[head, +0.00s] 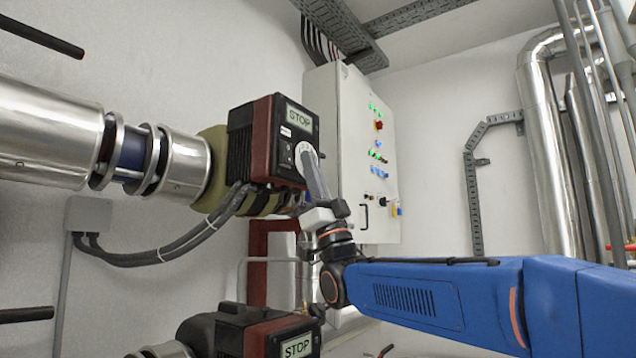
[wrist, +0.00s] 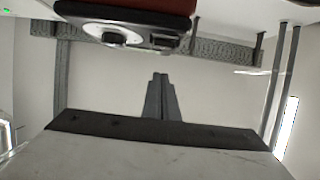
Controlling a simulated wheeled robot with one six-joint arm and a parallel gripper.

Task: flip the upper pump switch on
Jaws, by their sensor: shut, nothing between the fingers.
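The upper pump (head: 254,140) is a black and dark red unit on the pipe, and its display (head: 299,118) reads STOP. Its face carries a pale round dial (head: 303,147), which my gripper partly covers. In the wrist view the dial (wrist: 90,30) has a dark knob (wrist: 113,38), with a small rectangular part (wrist: 163,41) beside it. My gripper (head: 308,156) is shut and empty, its tips in front of the dial in the head view. In the wrist view the fingertips (wrist: 160,76) lie below the pump face with a visible gap.
A lower pump (head: 250,334), also showing STOP, sits below. A white control cabinet (head: 352,150) with lit buttons stands just behind the upper pump. Dark cables (head: 165,255) hang below the pipe. Silver pipes (head: 552,150) rise at the right.

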